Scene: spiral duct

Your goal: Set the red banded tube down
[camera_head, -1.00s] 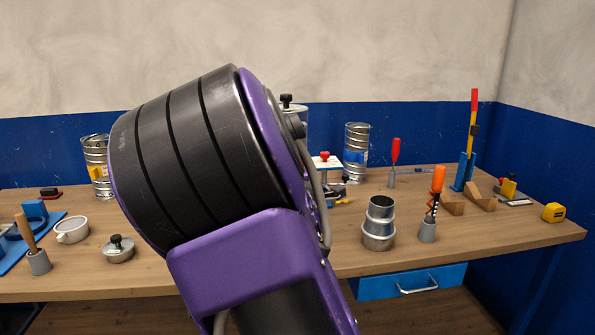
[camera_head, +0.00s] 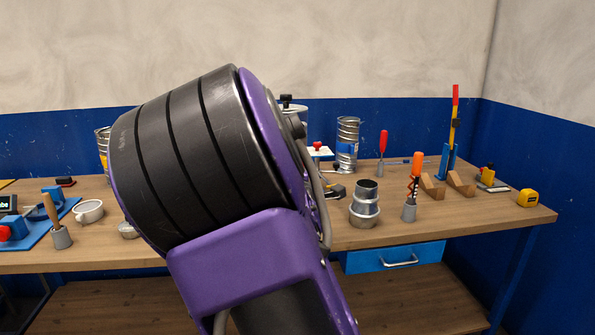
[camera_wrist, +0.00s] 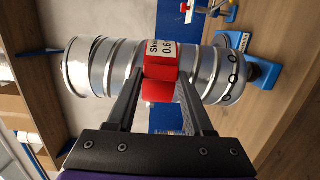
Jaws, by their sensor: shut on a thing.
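The red banded tube (camera_wrist: 105,68) is a ribbed silver duct piece with a red band and a white label around its middle. My gripper (camera_wrist: 158,92) is shut on the tube at the red band, one finger on each side. Wood and a blue item show behind the tube, but I cannot tell the distance. In the head view my own arm covers the middle and the held tube cannot be made out.
The workbench (camera_head: 440,228) runs along the blue wall. On it stand a stepped silver duct piece (camera_head: 364,205), an orange-handled tool (camera_head: 415,170), a silver spiral tube (camera_head: 347,145), a yellow tape measure (camera_head: 527,198) and a small pot (camera_head: 88,211). Bare wood shows near the front right.

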